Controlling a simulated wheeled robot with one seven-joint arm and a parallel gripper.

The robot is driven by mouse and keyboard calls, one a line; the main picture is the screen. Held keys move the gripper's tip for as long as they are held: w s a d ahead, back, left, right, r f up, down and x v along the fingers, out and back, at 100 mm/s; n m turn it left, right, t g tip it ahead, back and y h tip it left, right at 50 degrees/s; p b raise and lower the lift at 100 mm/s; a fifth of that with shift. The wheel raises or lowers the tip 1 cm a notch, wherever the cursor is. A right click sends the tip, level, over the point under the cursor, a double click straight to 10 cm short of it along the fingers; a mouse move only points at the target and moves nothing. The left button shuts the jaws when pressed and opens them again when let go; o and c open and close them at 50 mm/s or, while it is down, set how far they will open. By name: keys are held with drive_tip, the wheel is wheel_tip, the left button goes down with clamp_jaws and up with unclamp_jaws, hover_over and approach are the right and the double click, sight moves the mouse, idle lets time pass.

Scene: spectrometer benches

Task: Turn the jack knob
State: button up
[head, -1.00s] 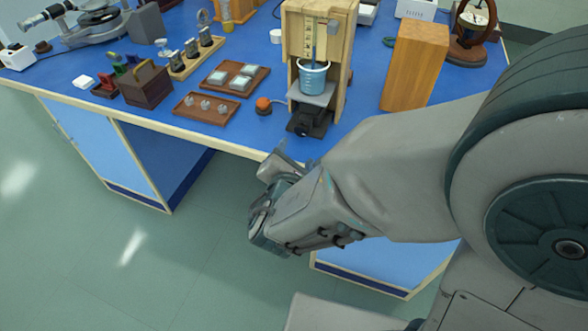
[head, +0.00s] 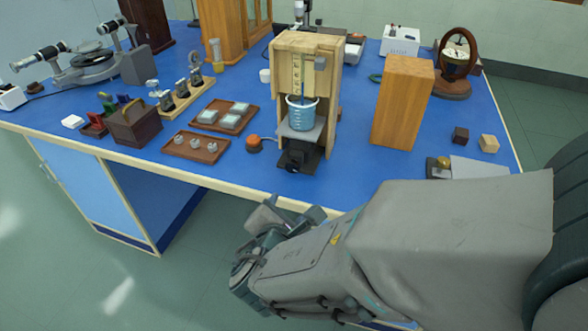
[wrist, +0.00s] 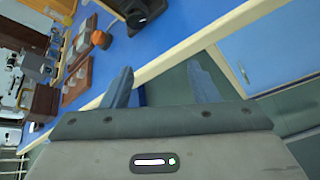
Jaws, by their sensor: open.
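The jack knob (head: 294,158) is a dark round knob on the front of a small black jack (head: 309,158) near the bench's front edge. The jack's light plate (head: 301,134) bears a light-blue beaker (head: 301,115) inside a wooden stand (head: 331,97). In the wrist view the knob (wrist: 142,21) shows at the top edge, beyond the fingers. My gripper (head: 288,211) is open and empty, in front of the bench edge and apart from the knob. Its two fingers also show in the wrist view (wrist: 163,85).
A wooden tray (head: 196,147) with small knobbed pieces lies further left. A tall wooden block (head: 402,103) stands to the right. The bench edge (head: 235,186) lies between my gripper and the jack.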

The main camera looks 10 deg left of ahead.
drive_tip(key=s+a+f+m+g+p, duration=0.3)
drive_tip(key=s+f+m+g, duration=0.2)
drive_tip(key=s+f+g, duration=0.5)
drive_tip(key=s+a+f+m+y+p, duration=0.35)
drive_tip(key=s+a+m, duration=0.25)
drive_tip(key=a+m, duration=0.35)
drive_tip(key=m+t+h+p, duration=0.7)
drive_tip(key=m+t, duration=0.7)
drive_tip(key=t, duration=0.1)
approach(291, 168)
drive_tip(key=shift+y, duration=0.35)
drive_tip(key=w, duration=0.2)
drive_tip(key=w+p, duration=0.1)
drive_tip(key=w, duration=0.2)
drive_tip(key=w+d+p, duration=0.1)
drive_tip(key=w, duration=0.2)
drive_tip(key=shift+w+f, duration=0.1)
drive_tip(key=shift+w, duration=0.15)
